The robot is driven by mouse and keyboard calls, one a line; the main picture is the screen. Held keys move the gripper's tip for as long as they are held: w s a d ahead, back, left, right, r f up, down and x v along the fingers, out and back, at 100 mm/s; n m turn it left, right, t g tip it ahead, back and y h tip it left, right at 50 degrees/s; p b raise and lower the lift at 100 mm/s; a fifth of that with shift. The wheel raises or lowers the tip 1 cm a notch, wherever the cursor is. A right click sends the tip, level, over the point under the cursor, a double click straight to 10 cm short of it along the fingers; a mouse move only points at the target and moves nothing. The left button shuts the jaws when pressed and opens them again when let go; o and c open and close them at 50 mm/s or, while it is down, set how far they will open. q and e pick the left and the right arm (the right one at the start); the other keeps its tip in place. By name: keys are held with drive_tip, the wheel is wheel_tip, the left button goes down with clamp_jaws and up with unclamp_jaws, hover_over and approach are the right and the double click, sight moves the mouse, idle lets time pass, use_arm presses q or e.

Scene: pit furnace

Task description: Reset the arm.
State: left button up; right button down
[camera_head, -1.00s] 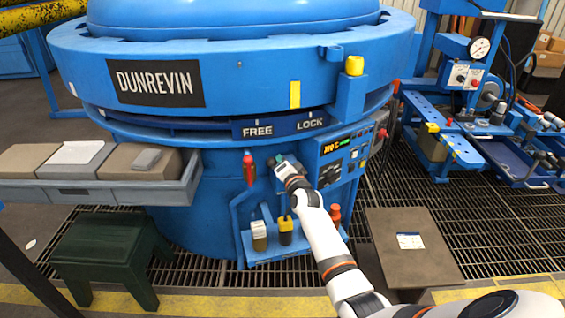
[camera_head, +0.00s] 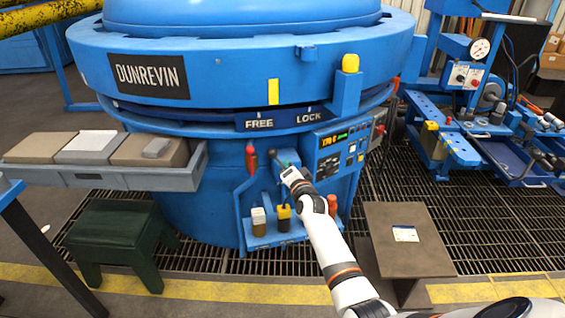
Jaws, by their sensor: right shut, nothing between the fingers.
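My right gripper (camera_head: 284,168) is shut and empty. It is in front of the blue furnace body, just right of a red-handled lever (camera_head: 250,158) and left of the control panel (camera_head: 343,150). A dark teal part (camera_head: 287,156) shows right behind its tip; I cannot tell whether they touch. My right arm reaches up to it from the lower right. My left gripper is not in view. The furnace's upper ring (camera_head: 225,90) carries a yellow mark (camera_head: 273,92) between the FREE and LOCK labels, nearer FREE.
A small shelf with bottle-like items (camera_head: 275,240) is below the gripper. A brown table (camera_head: 410,240) stands right of my forearm; a blue workbench (camera_head: 465,145) is beyond.

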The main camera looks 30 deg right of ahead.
drive_tip(key=shift+r, duration=0.1)
drive_tip(key=s+a+f+n+g+y+p, duration=0.25)
drive_tip(key=s+a+f+n+g, duration=0.2)
drive_tip(key=s+f, duration=0.85)
drive_tip(key=s+a+f+n+g+y+p, duration=0.1)
drive_tip(key=s+a+f+n+g+p, duration=0.35)
drive_tip(key=s+f, duration=0.85)
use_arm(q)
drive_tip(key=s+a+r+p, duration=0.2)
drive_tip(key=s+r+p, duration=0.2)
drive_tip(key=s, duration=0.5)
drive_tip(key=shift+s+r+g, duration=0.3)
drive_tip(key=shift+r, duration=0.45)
use_arm(e)
drive_tip(key=s+a+f+n+g, duration=0.2)
drive_tip(key=s+f, duration=0.2)
drive_tip(key=s, duration=0.8)
drive_tip(key=s+a+f+n+g, duration=0.2)
drive_tip(key=s+f, duration=0.3)
drive_tip(key=s, duration=0.7)
drive_tip(key=s+a+f+n+g, duration=0.2)
drive_tip(key=s+f+n+g, duration=0.1)
drive_tip(key=s, duration=0.9)
drive_tip(key=shift+s+a+f, duration=0.2)
drive_tip(key=shift+s+f, duration=0.15)
drive_tip(key=shift+f, duration=0.55)
